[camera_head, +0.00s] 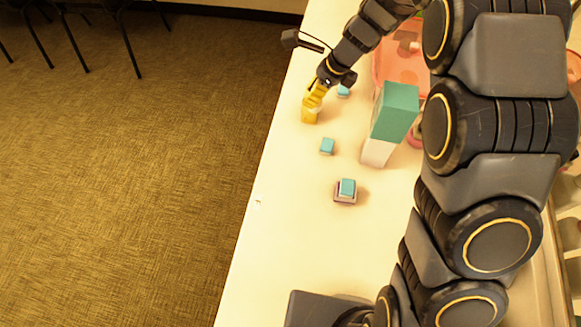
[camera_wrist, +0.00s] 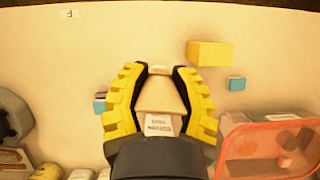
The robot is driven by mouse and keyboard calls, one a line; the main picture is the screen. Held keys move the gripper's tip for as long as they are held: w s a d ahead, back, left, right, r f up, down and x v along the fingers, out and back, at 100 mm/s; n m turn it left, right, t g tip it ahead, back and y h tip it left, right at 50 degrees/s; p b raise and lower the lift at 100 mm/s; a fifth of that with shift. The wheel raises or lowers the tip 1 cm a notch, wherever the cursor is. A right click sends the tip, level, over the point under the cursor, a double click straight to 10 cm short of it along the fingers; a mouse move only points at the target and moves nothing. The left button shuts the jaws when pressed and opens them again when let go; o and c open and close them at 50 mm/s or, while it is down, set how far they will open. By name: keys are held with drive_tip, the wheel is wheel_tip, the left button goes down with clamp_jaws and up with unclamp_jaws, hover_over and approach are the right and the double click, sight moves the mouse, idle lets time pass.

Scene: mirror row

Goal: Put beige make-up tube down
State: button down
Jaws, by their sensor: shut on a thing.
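The beige make-up tube (camera_wrist: 158,94) is between the yellow fingers of my gripper (camera_wrist: 159,80) in the wrist view, with a white printed label at its near end. My gripper is shut on it. In the head view my gripper (camera_head: 316,94) points down over the far left part of the pale table (camera_head: 275,240). The tube is not clearly visible there, and I cannot tell whether it touches the table. A yellow box (camera_wrist: 209,53) stands just right of the fingers in the wrist view; it also shows by the fingers in the head view (camera_head: 309,115).
Small blue boxes stand close by (camera_head: 327,146) and (camera_head: 343,91). A teal box (camera_head: 396,110) stands on a white one (camera_head: 378,152). Another blue box (camera_head: 347,186) sits on a pinkish box. A translucent red bin (camera_wrist: 235,150) lies right. The table's near left is clear.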

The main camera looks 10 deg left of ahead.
drive_tip(key=s+a+n, duration=0.1)
drive_tip(key=s+a, duration=0.3)
drive_tip(key=s, duration=0.4)
drive_tip(key=shift+d+f, duration=0.1)
drive_tip(key=shift+f, duration=7.4)
drive_tip(key=shift+f, duration=0.2)
drive_tip(key=c, duration=0.7)
unclamp_jaws()
drive_tip(key=shift+r, duration=0.1)
